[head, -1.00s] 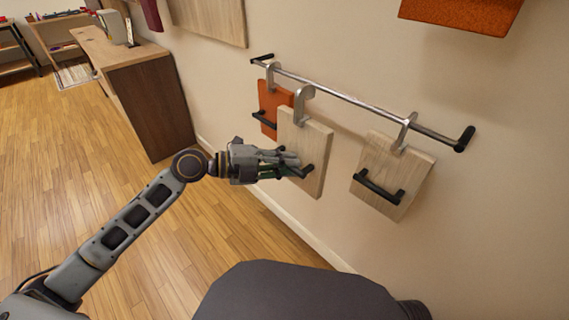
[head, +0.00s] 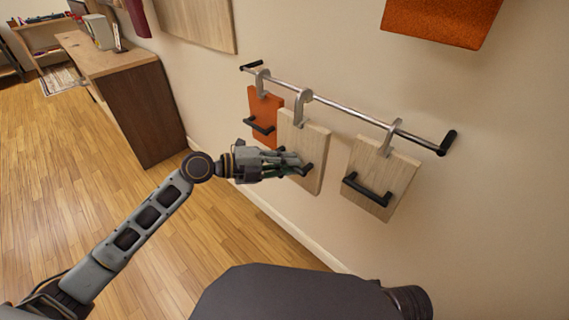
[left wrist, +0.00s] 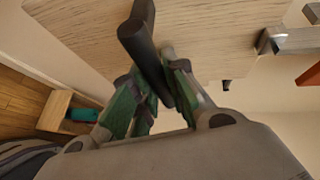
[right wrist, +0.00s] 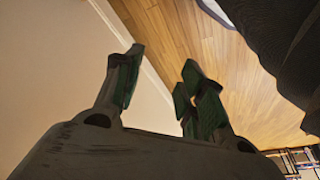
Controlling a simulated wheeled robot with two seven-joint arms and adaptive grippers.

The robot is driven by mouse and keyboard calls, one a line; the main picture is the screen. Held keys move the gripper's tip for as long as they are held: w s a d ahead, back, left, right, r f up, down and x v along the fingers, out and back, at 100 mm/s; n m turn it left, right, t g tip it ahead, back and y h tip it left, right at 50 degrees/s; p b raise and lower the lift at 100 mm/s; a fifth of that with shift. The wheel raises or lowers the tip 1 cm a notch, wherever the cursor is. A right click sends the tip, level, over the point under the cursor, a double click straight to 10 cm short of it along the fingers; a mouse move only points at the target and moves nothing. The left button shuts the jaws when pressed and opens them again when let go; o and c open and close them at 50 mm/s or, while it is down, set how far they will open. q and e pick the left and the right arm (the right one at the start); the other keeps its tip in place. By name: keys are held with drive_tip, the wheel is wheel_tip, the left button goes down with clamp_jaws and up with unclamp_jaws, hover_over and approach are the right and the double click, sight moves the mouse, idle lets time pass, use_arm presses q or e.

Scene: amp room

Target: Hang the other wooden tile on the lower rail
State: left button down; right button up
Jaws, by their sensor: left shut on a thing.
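The held wooden tile (head: 311,139) hangs upright between an orange tile (head: 262,113) and a second wooden tile (head: 397,168). Its metal hook (head: 301,103) meets the rail (head: 340,107) in the head view; I cannot tell whether the hook rests on it. My left gripper (head: 297,165) is shut on the tile's black handle, which the left wrist view shows close up (left wrist: 143,45) against the tile's face (left wrist: 85,28). The orange tile and the second wooden tile hang from the rail by their hooks. My right gripper (right wrist: 163,68) is open and empty, away from the rail.
An orange panel (head: 442,18) and a wooden panel (head: 196,22) are on the wall above the rail. A wooden desk (head: 108,55) stands at the back left. The wood floor (head: 95,180) is clear, and rail is free between the two wooden tiles.

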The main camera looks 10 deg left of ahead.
sight(298, 154)
use_arm(q)
drive_tip(key=shift+w+d+r+p, duration=0.1)
drive_tip(key=shift+w+d+p, duration=0.4)
drive_tip(key=shift+w, duration=0.2)
drive_tip(key=shift+w+d+r+p, duration=0.1)
drive_tip(key=shift+w+d+p, duration=0.3)
drive_tip(key=shift+w+d, duration=0.25)
drive_tip(key=shift+w+d+p, duration=0.25)
drive_tip(key=shift+w+p, duration=0.1)
drive_tip(key=shift+w, duration=0.15)
drive_tip(key=shift+w+d+p, duration=0.45)
drive_tip(key=shift+w+p, duration=0.1)
drive_tip(key=shift+w, duration=0.1)
use_arm(e)
drive_tip(key=shift+d+f+g+p, duration=0.6)
drive_tip(key=shift+d+f+g, duration=0.15)
drive_tip(key=shift+f, duration=1.3)
use_arm(q)
drive_tip(key=shift+w+d+f+b, duration=0.3)
drive_tip(key=shift+w+f+b, duration=0.1)
drive_tip(key=shift+f+b, duration=0.45)
drive_tip(key=shift+w+d+f+b, duration=0.35)
drive_tip(key=shift+f+b, duration=0.3)
drive_tip(key=shift+b, duration=0.3)
use_arm(e)
drive_tip(key=shift+t, duration=0.55)
drive_tip(key=shift+a+r, duration=0.2)
drive_tip(key=shift+r, duration=1)
drive_tip(key=shift+a+r, duration=0.2)
drive_tip(key=shift+r, duration=1)
